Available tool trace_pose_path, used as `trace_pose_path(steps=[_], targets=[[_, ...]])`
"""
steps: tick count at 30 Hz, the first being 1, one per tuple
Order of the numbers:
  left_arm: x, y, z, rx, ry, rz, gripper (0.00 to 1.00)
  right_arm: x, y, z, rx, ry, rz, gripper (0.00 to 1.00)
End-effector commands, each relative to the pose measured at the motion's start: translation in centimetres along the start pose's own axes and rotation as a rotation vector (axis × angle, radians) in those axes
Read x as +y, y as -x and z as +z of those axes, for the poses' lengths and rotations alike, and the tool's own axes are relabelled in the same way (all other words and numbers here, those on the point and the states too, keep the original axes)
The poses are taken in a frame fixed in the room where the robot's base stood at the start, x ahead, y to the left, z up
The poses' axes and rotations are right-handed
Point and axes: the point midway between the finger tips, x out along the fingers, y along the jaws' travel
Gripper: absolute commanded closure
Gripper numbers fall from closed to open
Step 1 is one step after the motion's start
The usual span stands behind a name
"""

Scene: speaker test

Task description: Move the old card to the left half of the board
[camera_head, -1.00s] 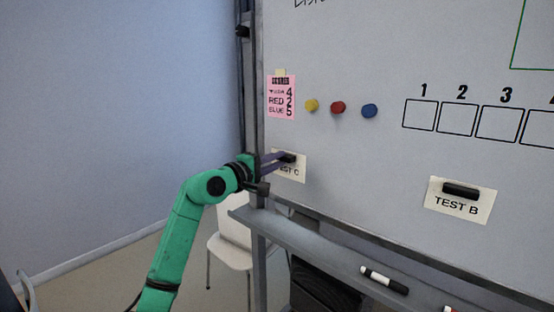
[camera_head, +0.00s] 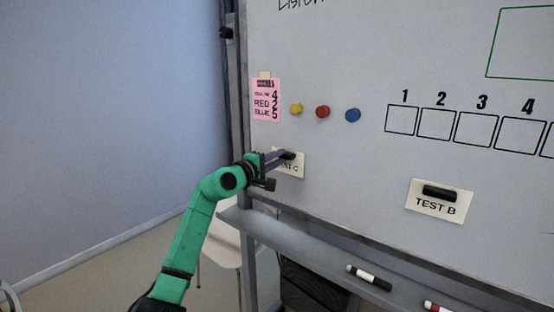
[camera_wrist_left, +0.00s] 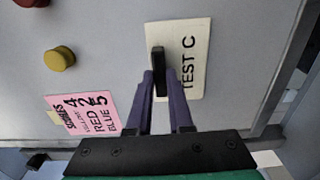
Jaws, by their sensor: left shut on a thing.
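A cream TEST C card (camera_head: 294,168) is on the left part of the whiteboard (camera_head: 370,165), low and right of the board's left frame. My left gripper (camera_head: 284,156) is shut on the black magnet (camera_wrist_left: 158,62) on this card; its purple fingers cover part of the card in the head view. In the left wrist view the gripper (camera_wrist_left: 160,88) reaches to the magnet, and the card (camera_wrist_left: 190,55) shows beside it, apparently flat on the board. A second cream card, TEST B (camera_head: 438,206), hangs farther right under its own black magnet (camera_head: 440,193). My right gripper is out of view.
A pink score card (camera_head: 266,100) and yellow (camera_head: 296,109), red (camera_head: 322,112) and blue (camera_head: 353,115) magnets sit above TEST C. Numbered squares (camera_head: 437,124) are at right. The tray (camera_head: 300,245) below holds markers (camera_head: 368,277). Board between both cards is clear.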

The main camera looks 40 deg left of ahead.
Motion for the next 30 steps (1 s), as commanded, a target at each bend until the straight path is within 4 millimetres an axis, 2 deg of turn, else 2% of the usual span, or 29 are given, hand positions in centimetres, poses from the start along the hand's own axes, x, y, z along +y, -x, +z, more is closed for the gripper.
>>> trace_pose_path(steps=[30], targets=[[0.02, -0.68, 0.01, -0.001, 0.001, 0.000, 1.00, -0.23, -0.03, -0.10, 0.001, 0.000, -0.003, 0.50]])
